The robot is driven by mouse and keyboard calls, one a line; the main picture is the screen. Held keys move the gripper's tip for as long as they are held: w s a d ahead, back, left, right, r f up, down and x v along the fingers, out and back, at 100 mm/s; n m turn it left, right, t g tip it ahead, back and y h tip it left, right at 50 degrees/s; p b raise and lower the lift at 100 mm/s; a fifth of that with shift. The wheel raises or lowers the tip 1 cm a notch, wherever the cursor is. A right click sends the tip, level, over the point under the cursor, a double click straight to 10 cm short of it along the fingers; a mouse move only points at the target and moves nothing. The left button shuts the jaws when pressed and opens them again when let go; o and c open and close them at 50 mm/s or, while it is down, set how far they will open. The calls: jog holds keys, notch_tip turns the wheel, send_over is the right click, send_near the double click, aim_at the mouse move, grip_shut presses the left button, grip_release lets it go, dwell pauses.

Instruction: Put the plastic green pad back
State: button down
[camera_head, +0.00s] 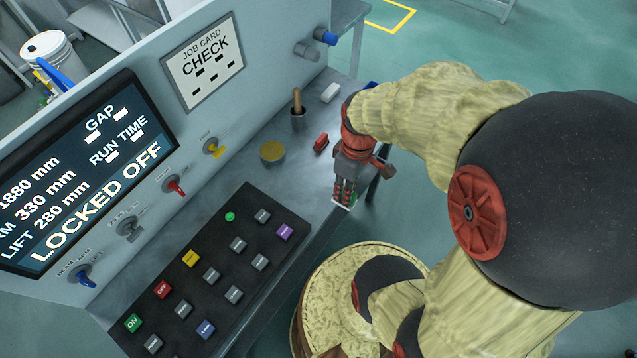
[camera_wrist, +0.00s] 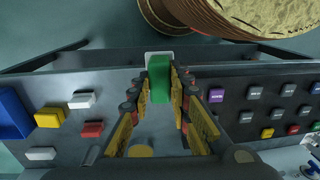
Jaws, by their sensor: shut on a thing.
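The green pad (camera_wrist: 158,80) is a small green block. In the wrist view it stands between the two fingers of my gripper (camera_wrist: 160,88), which is shut on it. In the head view my gripper (camera_head: 345,190) points down near the front edge of the grey desk (camera_head: 300,190), right of the button panel. The pad is mostly hidden by the fingers there. A small white patch (camera_wrist: 159,56) shows just beyond the pad in the wrist view, at the desk's edge; I cannot tell whether the pad touches it.
The black button panel (camera_head: 210,275) lies left of my gripper. A red block (camera_head: 321,142), white block (camera_head: 330,92), yellow disc (camera_head: 272,152) and cup with a wooden handle (camera_head: 298,120) stand behind it. A blue tray (camera_wrist: 12,115) and yellow block (camera_wrist: 50,117) show in the wrist view.

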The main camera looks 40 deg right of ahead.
jog(key=shift+w+h, duration=0.1)
jog(key=shift+h, duration=0.3)
jog(key=shift+w+f, duration=0.15)
jog(key=shift+w, duration=0.05)
jog(key=w+f+b, duration=0.1)
jog(key=w+f, duration=0.2)
jog(key=w, duration=0.1)
jog(key=w+f+b, duration=0.2)
jog(key=w+f, duration=0.1)
jog(key=w, duration=0.1)
jog(key=w+d+f+b, duration=0.1)
jog(key=w+f, duration=0.1)
jog(key=w, duration=0.2)
jog(key=shift+w+f, duration=0.4)
jog(key=f+b, duration=0.1)
jog(key=f, duration=0.3)
jog(key=shift+w+d+b, duration=0.1)
jog(key=shift+w+b, duration=0.3)
jog(key=c, duration=1.7)
grip_release()
jog(key=shift+o, duration=0.2)
jog(key=shift+r, duration=0.15)
